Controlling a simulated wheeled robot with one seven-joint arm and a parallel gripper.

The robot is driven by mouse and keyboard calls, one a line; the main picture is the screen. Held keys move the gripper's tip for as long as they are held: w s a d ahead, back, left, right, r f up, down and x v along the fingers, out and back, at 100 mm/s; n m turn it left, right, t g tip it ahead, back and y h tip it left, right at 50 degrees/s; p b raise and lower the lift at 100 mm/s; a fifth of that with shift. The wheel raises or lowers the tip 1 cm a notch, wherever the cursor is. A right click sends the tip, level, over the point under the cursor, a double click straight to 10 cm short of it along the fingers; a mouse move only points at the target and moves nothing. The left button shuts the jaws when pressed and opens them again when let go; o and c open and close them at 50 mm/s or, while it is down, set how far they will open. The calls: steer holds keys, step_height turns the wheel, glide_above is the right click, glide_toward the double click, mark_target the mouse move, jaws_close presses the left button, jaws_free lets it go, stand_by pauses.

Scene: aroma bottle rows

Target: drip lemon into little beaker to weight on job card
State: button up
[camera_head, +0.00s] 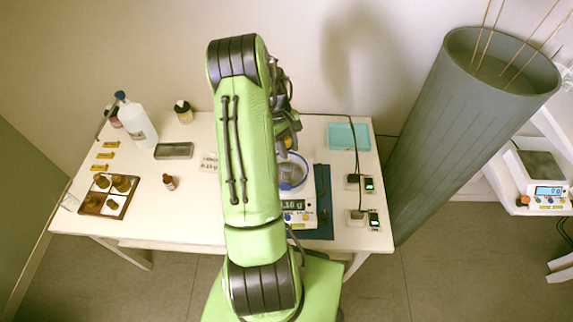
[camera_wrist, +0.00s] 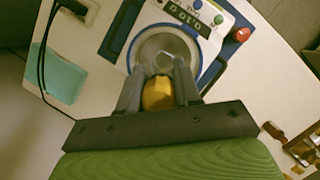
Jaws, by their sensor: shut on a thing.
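My gripper (camera_wrist: 158,88) is shut on a small yellow-orange thing (camera_wrist: 158,95), seen end-on between the fingers; I take it for the lemon bottle, but no label shows. It is over the near edge of the scale's round pan. A small clear glass rim, likely the little beaker (camera_wrist: 165,62), shows just past the fingers, partly hidden. No falling drop is visible.
A small brown bottle (camera_head: 169,183) and a compartment tray with brown-topped bottles (camera_head: 106,209) are at left. A wash bottle (camera_head: 136,122), a grey tray (camera_head: 174,151), a teal tray (camera_head: 348,130) and small devices (camera_head: 372,219) stand about. A tall grey bin (camera_head: 450,120) adjoins the table's right.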

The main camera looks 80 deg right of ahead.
mark_target(288, 140)
steer(key=shift+r, duration=0.1)
step_height(288, 140, up, 4)
steer(key=p, duration=0.3)
stand_by(1.2)
